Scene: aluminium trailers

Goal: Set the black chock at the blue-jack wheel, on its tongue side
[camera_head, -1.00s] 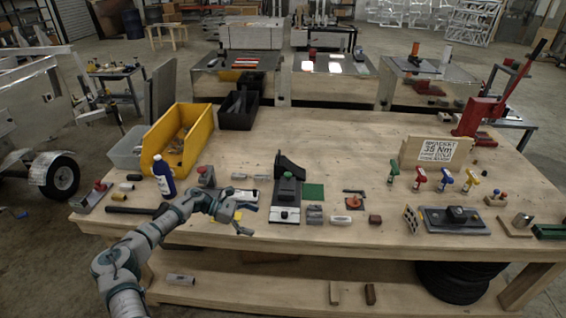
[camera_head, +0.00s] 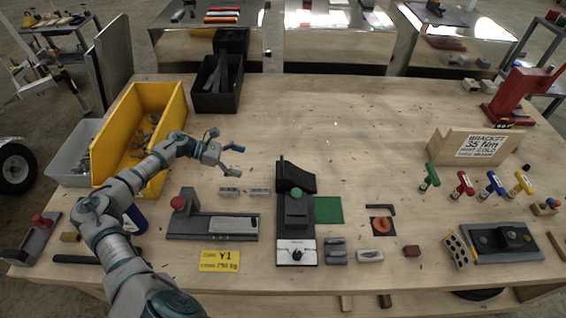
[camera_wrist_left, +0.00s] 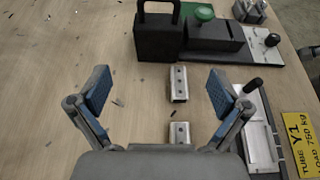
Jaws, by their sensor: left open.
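A black wedge-like block (camera_head: 296,178), which looks like the chock, stands on the workbench behind the green-knobbed fixture. In the left wrist view the black block (camera_wrist_left: 158,36) shows a loop handle at its top, beyond my fingers. My left gripper (camera_head: 238,162) is open and empty above the bench, left of the block and apart from it; its spread fingers also show in the left wrist view (camera_wrist_left: 160,92). A trailer wheel (camera_head: 16,168) shows at the left edge; no blue jack is visible. My right gripper is not in view.
Two small metal blocks (camera_head: 245,191) lie below my gripper. The green-knobbed fixture (camera_head: 296,225) stands close in front of the black block. A yellow bin (camera_head: 177,105) and a black bin (camera_head: 218,98) stand left. The bench's back middle is clear.

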